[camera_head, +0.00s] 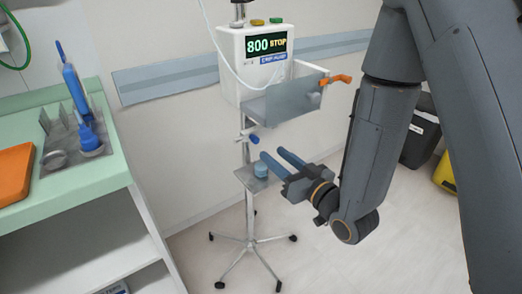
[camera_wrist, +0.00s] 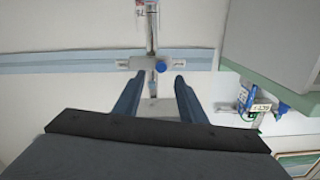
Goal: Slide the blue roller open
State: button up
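A small blue piece, which looks like the roller (camera_head: 254,139), sits on a short grey bar on the drip stand's pole, below the pump's basket. In the wrist view the blue round end of the roller (camera_wrist: 161,67) shows on the grey bar, just beyond the fingertips and between them. My gripper (camera_head: 272,154) has two blue fingers, spread apart with nothing between them. The tips are right of the pole and slightly below the roller. My gripper (camera_wrist: 159,76) also shows open in the wrist view. I cannot tell whether any finger touches the stand.
A white pump (camera_head: 252,65) reading "800 STOP" is above a grey basket (camera_head: 290,100) with an orange clamp (camera_head: 336,80). A green-topped cabinet (camera_head: 95,176) stands left; bins (camera_head: 421,140) stand right.

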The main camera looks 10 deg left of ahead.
aim_at(257, 141)
jog(key=shift+x, duration=3.85)
jog(key=shift+a+r, duration=0.1)
jog(key=shift+r, duration=0.05)
grip_shut()
